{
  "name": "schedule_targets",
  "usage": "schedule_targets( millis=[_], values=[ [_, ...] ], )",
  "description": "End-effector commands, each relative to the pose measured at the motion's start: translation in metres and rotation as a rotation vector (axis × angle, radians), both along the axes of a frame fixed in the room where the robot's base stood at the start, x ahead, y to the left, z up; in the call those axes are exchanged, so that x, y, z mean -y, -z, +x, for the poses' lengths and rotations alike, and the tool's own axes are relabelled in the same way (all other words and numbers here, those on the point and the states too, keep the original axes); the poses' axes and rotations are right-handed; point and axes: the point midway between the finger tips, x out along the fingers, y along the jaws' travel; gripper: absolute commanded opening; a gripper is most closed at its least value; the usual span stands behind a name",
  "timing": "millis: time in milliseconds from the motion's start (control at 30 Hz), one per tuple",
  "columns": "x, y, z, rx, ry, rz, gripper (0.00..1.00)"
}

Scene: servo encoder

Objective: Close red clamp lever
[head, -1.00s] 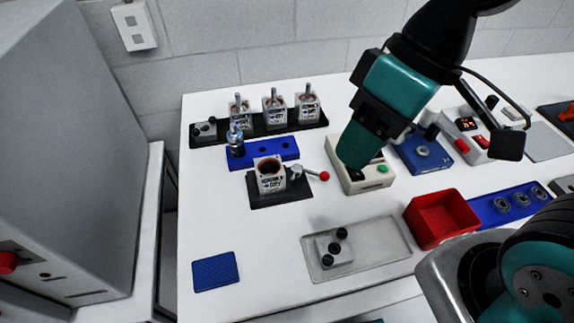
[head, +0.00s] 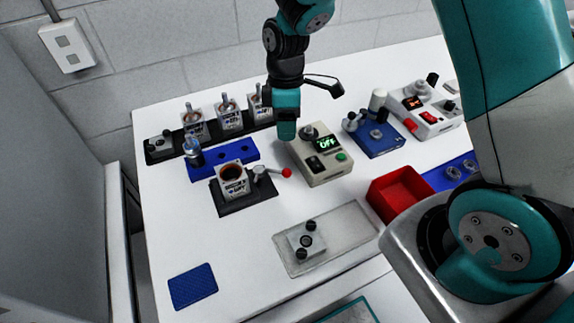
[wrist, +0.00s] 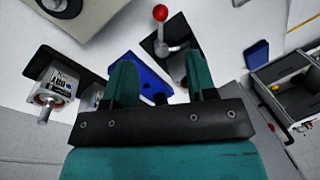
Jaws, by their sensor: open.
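The clamp lever has a red ball knob (head: 286,173) on a metal arm, pointing right from the clamp pivot (head: 259,171). It sits beside a white servo housing (head: 232,180) on a dark base plate (head: 249,203). In the wrist view the red knob (wrist: 160,12) is at the top centre, past the fingers, and part of the clamp is hidden behind the right finger. My gripper (head: 287,130) is above and behind the clamp, near the beige control box; its fingers (wrist: 158,80) are spread in the wrist view with nothing between them.
A blue holed block (head: 232,160) and a dark rack of several servos (head: 213,134) stand behind the clamp. The beige box (head: 322,160) is to its right. A grey tray (head: 340,236), red bin (head: 396,192) and blue mat (head: 193,286) lie nearer. Bare table surrounds the mat.

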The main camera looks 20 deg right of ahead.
Motion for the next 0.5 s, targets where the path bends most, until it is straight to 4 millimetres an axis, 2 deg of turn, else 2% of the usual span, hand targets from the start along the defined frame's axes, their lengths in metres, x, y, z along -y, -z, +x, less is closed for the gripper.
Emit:
schedule_targets(
  millis=[300, 500],
  values=[
    [-0.006, 0.071, -0.015, -0.007, -0.001, -0.001, 0.51],
    [-0.008, 0.105, -0.021, -0.005, -0.001, -0.001, 0.51]
  ],
)
